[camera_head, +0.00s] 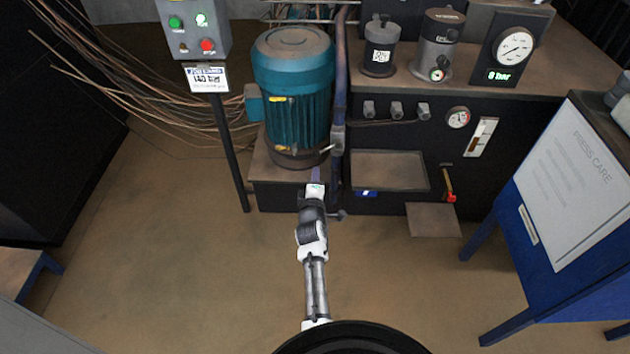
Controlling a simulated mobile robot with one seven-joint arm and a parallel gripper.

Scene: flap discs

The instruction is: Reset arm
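My arm reaches up from the bottom middle of the head view, its grey and white links pointing away from me over the brown floor. Its far end, where my gripper (315,190) is, shows as a small white part just below the base of the teal motor. The fingers are too small to make out, so I cannot tell whether they are open or shut. Whether the end touches anything is also unclear. No flap discs can be made out.
The teal motor (293,90) stands on a dark plinth beside a dark machine bench (480,160) with gauges. A control box (194,28) on a post stands left. A blue stand (520,235) with a PRESS CARE board is right. The floor (170,255) at left is clear.

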